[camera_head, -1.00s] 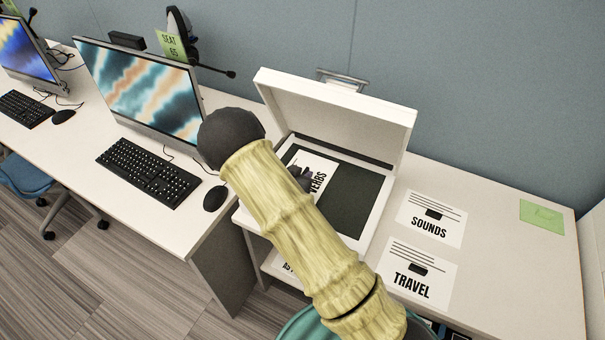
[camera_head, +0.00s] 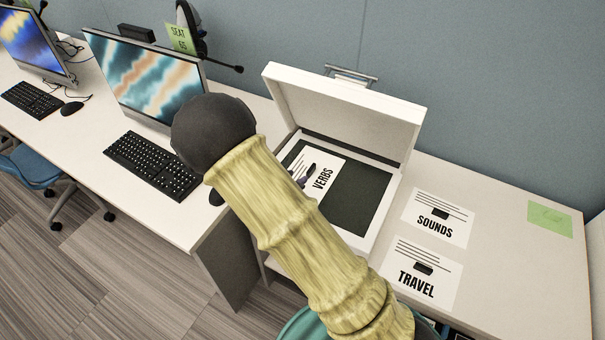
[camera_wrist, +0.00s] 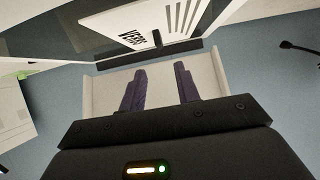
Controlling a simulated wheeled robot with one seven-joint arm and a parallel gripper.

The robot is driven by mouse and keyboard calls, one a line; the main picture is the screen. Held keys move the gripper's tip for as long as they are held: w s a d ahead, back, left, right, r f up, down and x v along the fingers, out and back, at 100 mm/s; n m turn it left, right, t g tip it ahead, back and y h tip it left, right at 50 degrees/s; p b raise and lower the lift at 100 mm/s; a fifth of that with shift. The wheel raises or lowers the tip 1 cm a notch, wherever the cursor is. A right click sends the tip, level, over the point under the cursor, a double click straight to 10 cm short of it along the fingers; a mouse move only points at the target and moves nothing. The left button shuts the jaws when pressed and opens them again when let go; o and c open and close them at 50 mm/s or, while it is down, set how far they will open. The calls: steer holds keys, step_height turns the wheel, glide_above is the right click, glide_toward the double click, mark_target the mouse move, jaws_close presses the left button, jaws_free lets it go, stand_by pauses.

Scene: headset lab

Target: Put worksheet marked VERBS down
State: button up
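The white worksheet marked VERBS (camera_head: 325,172) lies on the dark bed of an open white lidded box (camera_head: 384,222), over its left part. A black tab shows on the sheet, and my arm covers its lower left. In the wrist view the worksheet (camera_wrist: 186,18) is at the top, beyond my fingertips. My gripper (camera_wrist: 160,72) has two purple fingers spread apart with nothing between them. In the head view my arm hides nearly all of the gripper; a bit of finger shows at the sheet's left edge.
Worksheets marked SOUNDS (camera_head: 437,218) and TRAVEL (camera_head: 422,272) lie on the table right of the box. A green note (camera_head: 549,219) is at the far right. The raised lid (camera_head: 345,110) stands behind the bed. A keyboard (camera_head: 152,166) and monitor (camera_head: 146,78) are on the left.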

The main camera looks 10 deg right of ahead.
steer(key=shift+v, duration=1.15)
steer(key=s+d+r+n+g+y, duration=0.3)
steer(key=s+d+r, duration=0.2)
steer(key=s, duration=0.3)
steer(key=s+d+r+n+g+y, duration=0.4)
steer(key=s+d+r, duration=0.1)
steer(key=s, duration=0.4)
steer(key=shift+s+d, duration=0.2)
steer(key=shift+d, duration=0.4)
